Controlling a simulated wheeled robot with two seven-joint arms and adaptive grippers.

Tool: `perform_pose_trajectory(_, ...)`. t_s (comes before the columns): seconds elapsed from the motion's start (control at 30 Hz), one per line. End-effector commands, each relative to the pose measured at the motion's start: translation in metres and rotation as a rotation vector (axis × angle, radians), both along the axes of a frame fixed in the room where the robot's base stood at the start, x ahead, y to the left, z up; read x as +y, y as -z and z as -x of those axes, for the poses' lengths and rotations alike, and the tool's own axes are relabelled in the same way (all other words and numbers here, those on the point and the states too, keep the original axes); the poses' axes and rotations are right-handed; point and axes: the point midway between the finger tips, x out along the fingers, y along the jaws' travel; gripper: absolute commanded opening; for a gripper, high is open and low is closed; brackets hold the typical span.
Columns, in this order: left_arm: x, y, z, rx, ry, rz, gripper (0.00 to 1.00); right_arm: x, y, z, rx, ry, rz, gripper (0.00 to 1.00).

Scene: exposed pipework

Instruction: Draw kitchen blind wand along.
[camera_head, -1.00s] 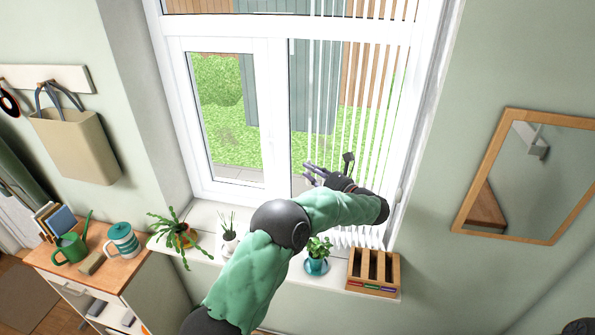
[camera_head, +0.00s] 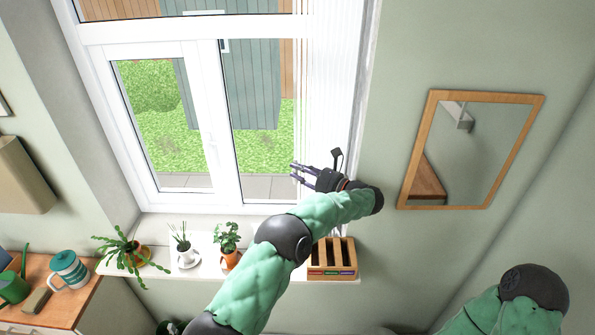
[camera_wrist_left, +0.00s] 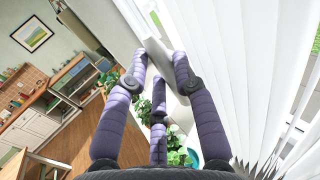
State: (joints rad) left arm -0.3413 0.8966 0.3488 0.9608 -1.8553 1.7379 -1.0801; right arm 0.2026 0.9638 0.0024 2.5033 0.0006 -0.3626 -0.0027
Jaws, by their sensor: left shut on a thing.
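The white vertical-slat blind (camera_head: 327,90) hangs over the right part of the window, its slats packed close together with hardly any gaps. My left gripper (camera_head: 295,172) is at the blind's left edge, low on the window. In the left wrist view the slats (camera_wrist_left: 235,70) fill the right side. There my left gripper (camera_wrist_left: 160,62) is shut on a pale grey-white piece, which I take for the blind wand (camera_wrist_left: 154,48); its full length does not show. The wand is too thin to make out in the head view. My right arm shows at the lower right, its gripper out of frame.
Potted plants (camera_head: 228,239) and a wooden slotted box (camera_head: 332,272) stand on the sill (camera_head: 205,268) under my left arm. A wood-framed mirror (camera_head: 470,150) hangs on the wall to the right.

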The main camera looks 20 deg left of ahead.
Motion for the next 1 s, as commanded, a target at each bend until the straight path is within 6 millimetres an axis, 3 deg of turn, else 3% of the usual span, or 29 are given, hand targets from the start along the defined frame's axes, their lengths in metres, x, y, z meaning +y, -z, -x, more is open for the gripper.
perform_pose_trajectory(0.1,0.0,-0.002,0.0,-0.004,0.001,-0.001,0.0,0.0,0.0,0.0,0.0,0.0,0.0,0.4)
perform_pose_trajectory(0.13,0.0,-0.002,0.0,-0.004,0.001,-0.001,0.32,0.0,0.0,0.0,0.0,0.0,0.0,0.4)
perform_pose_trajectory(0.2,0.0,-0.002,0.0,-0.003,0.001,0.0,0.51,0.0,0.0,0.0,0.0,0.0,0.0,0.4)
perform_pose_trajectory(0.63,-0.006,-0.001,0.002,-0.001,0.002,-0.001,0.51,0.0,0.0,0.0,0.0,0.0,0.0,0.4)
perform_pose_trajectory(0.77,-0.022,0.0,0.007,0.0,0.004,0.0,0.51,0.0,0.0,0.0,0.0,0.0,0.0,0.4)
perform_pose_trajectory(1.0,-0.067,0.0,0.023,-0.001,0.005,-0.001,0.51,0.0,0.0,0.0,0.0,0.0,0.0,0.4)
